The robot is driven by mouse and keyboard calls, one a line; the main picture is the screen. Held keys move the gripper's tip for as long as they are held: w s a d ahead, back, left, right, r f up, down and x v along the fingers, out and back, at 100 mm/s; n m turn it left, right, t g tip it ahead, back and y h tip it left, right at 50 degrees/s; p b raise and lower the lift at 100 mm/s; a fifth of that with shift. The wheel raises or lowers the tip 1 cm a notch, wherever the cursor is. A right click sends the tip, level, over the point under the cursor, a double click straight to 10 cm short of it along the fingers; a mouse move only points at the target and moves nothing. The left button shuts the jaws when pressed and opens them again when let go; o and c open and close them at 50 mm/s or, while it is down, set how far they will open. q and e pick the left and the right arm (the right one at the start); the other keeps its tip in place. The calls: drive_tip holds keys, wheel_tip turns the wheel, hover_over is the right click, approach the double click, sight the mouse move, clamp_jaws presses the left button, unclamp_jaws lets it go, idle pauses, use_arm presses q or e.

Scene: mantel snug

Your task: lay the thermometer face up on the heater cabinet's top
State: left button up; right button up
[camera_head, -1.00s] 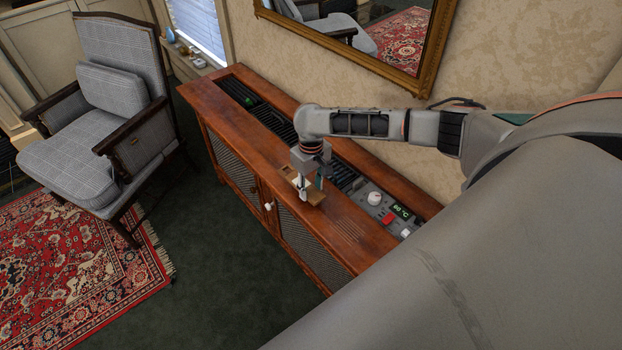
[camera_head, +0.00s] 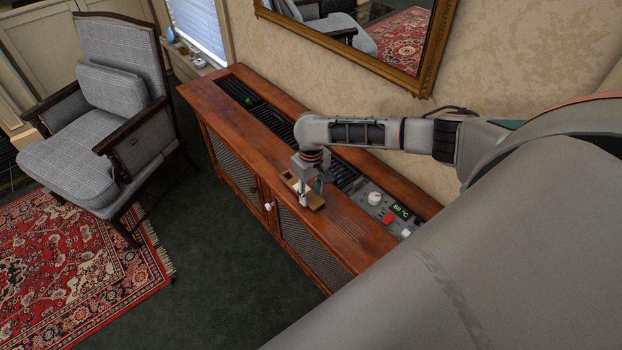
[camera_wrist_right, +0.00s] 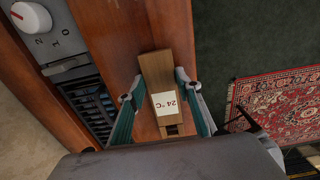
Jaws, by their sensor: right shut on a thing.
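The thermometer (camera_head: 316,203) is a small wooden block with a white "24 °C" face. In the right wrist view the thermometer (camera_wrist_right: 165,103) lies between the two teal-sided fingers, its white face turned to the camera. My right gripper (camera_head: 311,191) points down over the front part of the heater cabinet's wooden top (camera_head: 352,226) and is shut on the thermometer. The gripper also shows in the wrist view (camera_wrist_right: 155,88). The thermometer looks level and close to the top; I cannot tell whether it touches. My left gripper is not in view.
A black grille (camera_head: 266,113) runs along the cabinet's rear, with a control panel (camera_head: 385,207) of knobs and a lit display at its right end. A gilt mirror (camera_head: 424,70) hangs behind. A grey armchair (camera_head: 85,150) and red rug (camera_head: 70,265) are at left.

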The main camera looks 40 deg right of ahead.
drive_tip(key=shift+f, duration=0.25)
idle(0.5)
drive_tip(key=o, duration=1.2)
drive_tip(key=shift+r, duration=0.1)
wheel_tip(320, 180, up, 12)
drive_tip(key=shift+f, duration=0.1)
